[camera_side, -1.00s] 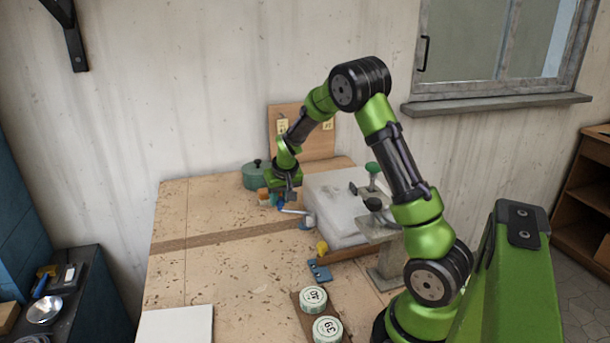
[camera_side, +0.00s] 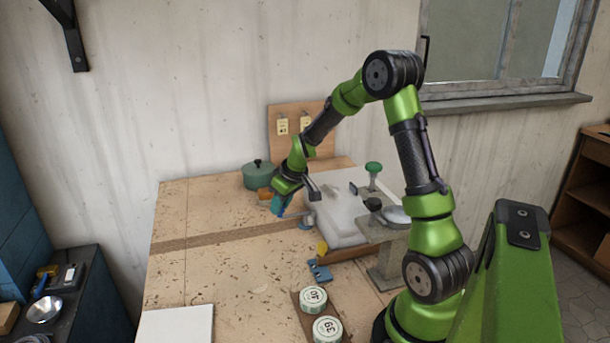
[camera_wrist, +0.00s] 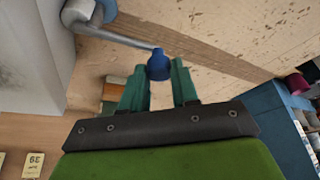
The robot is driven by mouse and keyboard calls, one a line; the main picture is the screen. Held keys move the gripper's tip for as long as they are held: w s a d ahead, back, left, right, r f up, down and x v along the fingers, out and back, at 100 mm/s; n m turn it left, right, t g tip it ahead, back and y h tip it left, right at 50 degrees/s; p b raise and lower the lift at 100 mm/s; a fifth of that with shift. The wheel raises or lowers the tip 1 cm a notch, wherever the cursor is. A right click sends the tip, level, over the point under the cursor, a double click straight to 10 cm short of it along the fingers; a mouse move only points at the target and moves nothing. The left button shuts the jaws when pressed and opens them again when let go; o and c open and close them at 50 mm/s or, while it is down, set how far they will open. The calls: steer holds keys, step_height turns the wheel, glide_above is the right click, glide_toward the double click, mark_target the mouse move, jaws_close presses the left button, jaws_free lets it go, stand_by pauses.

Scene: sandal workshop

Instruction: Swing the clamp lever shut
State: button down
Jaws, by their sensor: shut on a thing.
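The clamp lever (camera_wrist: 125,39) is a thin metal rod with a blue knob (camera_wrist: 160,66) at its free end. In the wrist view it runs from a rounded grey pivot (camera_wrist: 82,12) beside a white block to the knob. My gripper (camera_wrist: 158,76) has teal fingers on both sides of the knob and is shut on it. In the side view my gripper (camera_side: 279,206) is low over the bench, left of the white block (camera_side: 335,205). There the lever rod is mostly hidden by my gripper; the clamp pivot (camera_side: 308,221) shows at the block's left edge.
A green pot (camera_side: 257,175) stands behind my gripper. A board with yellow tags (camera_side: 302,122) leans on the wall. A blue bracket (camera_side: 320,271) and two round weights (camera_side: 320,313) lie towards the front.

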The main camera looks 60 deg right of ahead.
steer(key=c, duration=1.1)
jaws_free()
steer(key=shift+c, duration=0.2)
steer(key=v, duration=1.7)
steer(key=s+a+r+m+t+y, duration=0.1)
steer(key=s+a, duration=0.4)
steer(key=a, duration=0.6)
steer(key=s+a+r+m+t+y, duration=0.1)
steer(key=s+a, duration=0.5)
steer(key=a, duration=0.6)
steer(key=shift+s+a+t+y, duration=0.2)
steer(key=shift+a+t+y, duration=0.1)
steer(key=shift+y, duration=0.1)
